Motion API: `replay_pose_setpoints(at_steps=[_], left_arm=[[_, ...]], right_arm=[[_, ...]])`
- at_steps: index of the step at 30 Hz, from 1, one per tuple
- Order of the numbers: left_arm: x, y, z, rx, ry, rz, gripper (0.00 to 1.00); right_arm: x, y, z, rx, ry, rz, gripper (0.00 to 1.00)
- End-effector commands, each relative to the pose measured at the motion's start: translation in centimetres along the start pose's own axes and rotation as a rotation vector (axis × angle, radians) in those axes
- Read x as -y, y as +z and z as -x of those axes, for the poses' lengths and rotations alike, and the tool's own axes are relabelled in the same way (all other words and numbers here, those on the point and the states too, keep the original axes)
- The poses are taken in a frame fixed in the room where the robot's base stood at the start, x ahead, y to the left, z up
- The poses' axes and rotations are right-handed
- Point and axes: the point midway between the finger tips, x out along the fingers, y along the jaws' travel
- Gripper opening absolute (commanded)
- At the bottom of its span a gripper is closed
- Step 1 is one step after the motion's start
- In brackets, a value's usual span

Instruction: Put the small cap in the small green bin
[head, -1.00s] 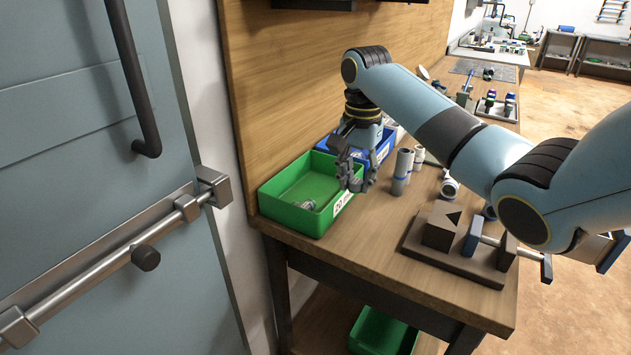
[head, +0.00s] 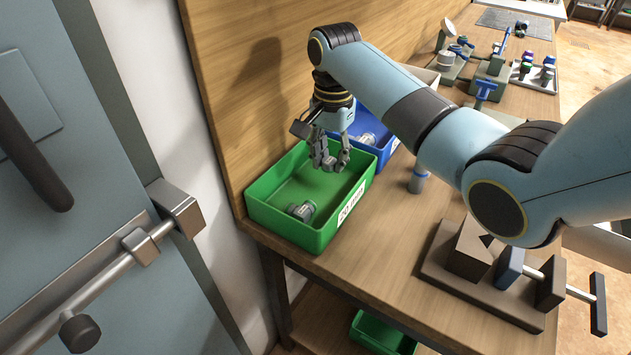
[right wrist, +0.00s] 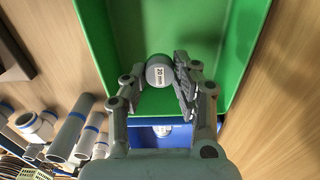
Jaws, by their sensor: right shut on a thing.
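The small green bin (head: 285,232) stands on the bench against the wooden back panel, with a 20 mm label on its front. A grey fitting (head: 302,210) lies inside it. My right gripper (head: 328,160) is over the bin's right part, near the blue bin. In the right wrist view the gripper (right wrist: 160,78) is shut on the small grey cap (right wrist: 159,71), marked 20 mm, with the green bin (right wrist: 110,30) behind it. The cap is hard to make out between the fingers in the head view. My left gripper is not in view.
The blue bin (head: 393,146) with a grey part (head: 367,139) in it stands right beside the green one. Several pipe pieces (right wrist: 70,130) stand nearby. A dark clamp fixture (head: 470,285) is at the bench front. Another green bin (head: 383,333) is below.

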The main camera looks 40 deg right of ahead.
Motion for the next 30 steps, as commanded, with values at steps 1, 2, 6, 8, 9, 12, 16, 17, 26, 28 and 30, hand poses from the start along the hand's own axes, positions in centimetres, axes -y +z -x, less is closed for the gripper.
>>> replay_pose_setpoints(at_steps=[1, 2, 6, 8, 9, 12, 16, 17, 26, 28, 30], left_arm=[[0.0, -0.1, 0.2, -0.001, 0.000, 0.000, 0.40], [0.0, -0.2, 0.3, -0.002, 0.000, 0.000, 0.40], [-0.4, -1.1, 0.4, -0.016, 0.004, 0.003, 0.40], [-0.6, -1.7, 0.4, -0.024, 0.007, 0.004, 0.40], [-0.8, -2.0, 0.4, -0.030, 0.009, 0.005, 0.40], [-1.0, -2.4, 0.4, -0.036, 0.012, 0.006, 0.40], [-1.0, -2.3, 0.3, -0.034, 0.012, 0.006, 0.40], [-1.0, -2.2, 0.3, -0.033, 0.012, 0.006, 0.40], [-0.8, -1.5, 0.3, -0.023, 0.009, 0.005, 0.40], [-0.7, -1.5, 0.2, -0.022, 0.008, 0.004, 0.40], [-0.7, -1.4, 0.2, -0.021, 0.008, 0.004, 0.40]], right_arm=[[0.5, 1.1, -0.6, 0.004, 0.000, 0.001, 0.14], [0.7, 1.6, -0.9, 0.003, 0.000, 0.001, 0.14], [1.3, 3.0, -1.9, 0.000, 0.001, 0.000, 0.14], [1.4, 3.2, -2.2, -0.001, 0.000, 0.000, 0.14], [1.4, 3.3, -2.5, -0.001, 0.001, 0.000, 0.14], [1.4, 3.3, -4.0, 0.000, 0.004, -0.001, 0.14], [1.4, 3.3, -5.8, -0.001, 0.002, -0.001, 0.14], [1.4, 3.3, -6.0, -0.001, 0.002, 0.000, 0.14], [1.4, 3.2, -6.2, -0.002, 0.000, 0.000, 0.14], [1.4, 3.2, -6.5, -0.002, 0.000, 0.000, 0.14], [1.4, 3.2, -6.4, -0.002, -0.001, 0.000, 0.36]])
